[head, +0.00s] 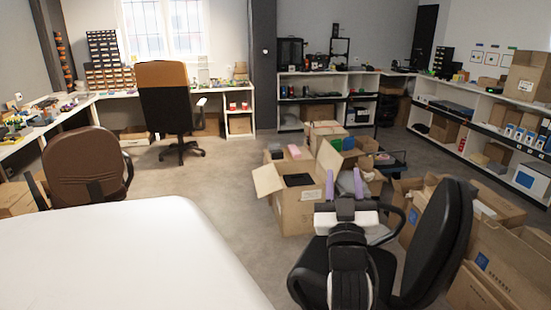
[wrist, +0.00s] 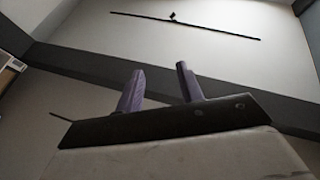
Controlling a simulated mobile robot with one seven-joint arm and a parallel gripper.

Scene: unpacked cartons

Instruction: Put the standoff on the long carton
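My gripper (head: 344,173) is held up at the lower middle of the head view, in front of the cartons. Its two purple fingers stand apart with nothing between them. They also show apart and empty in the wrist view (wrist: 160,70), against a plain pale surface with a thin dark bar. I cannot make out the standoff in either view. Several cartons lie on the floor; I cannot tell for sure which is the long carton. An open carton (head: 295,208) stands left of my gripper, and large cartons (head: 493,262) lie at the lower right.
A smooth white surface (head: 120,255) fills the lower left. A black chair (head: 440,245) is close on the right of my arm. Brown chairs (head: 85,165) (head: 165,100) stand by the left and back desks. Shelves (head: 325,100) line the back. Bare floor (head: 215,180) lies left of the cartons.

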